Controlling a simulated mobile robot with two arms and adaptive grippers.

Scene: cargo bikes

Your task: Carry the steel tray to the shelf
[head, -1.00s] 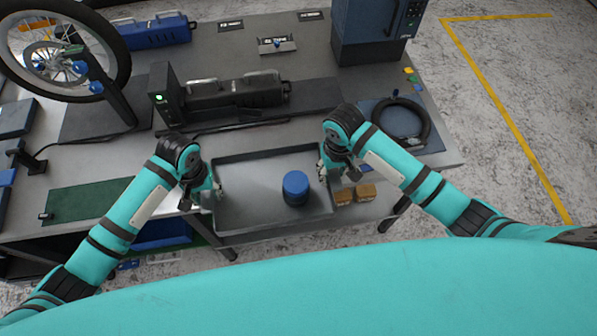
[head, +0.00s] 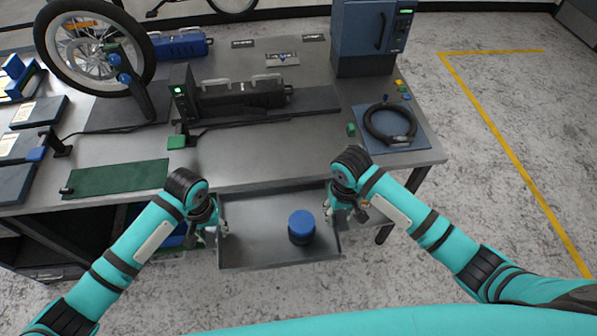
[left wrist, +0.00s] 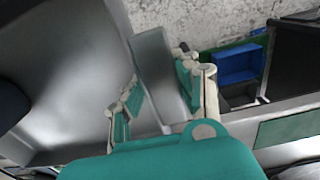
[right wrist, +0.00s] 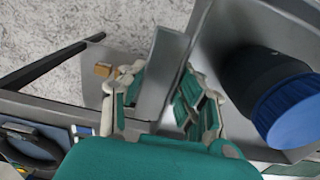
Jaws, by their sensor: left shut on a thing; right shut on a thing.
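The steel tray (head: 262,217) is a shallow grey tray in front of the workbench in the head view. A dark jar with a blue lid (head: 301,226) stands upright in its right half. My left gripper (head: 216,228) is shut on the tray's left wall, which also shows between the fingers in the left wrist view (left wrist: 158,85). My right gripper (head: 337,210) is shut on the right wall, seen between the fingers in the right wrist view (right wrist: 163,72). The shelf cannot be made out for certain.
The workbench (head: 240,165) lies just beyond the tray, with a green mat (head: 115,188), a black battery unit (head: 240,95), a bike wheel (head: 95,50), a blue cabinet (head: 370,38) and a coiled black cable (head: 390,125). Concrete floor (head: 480,180) is clear to the right.

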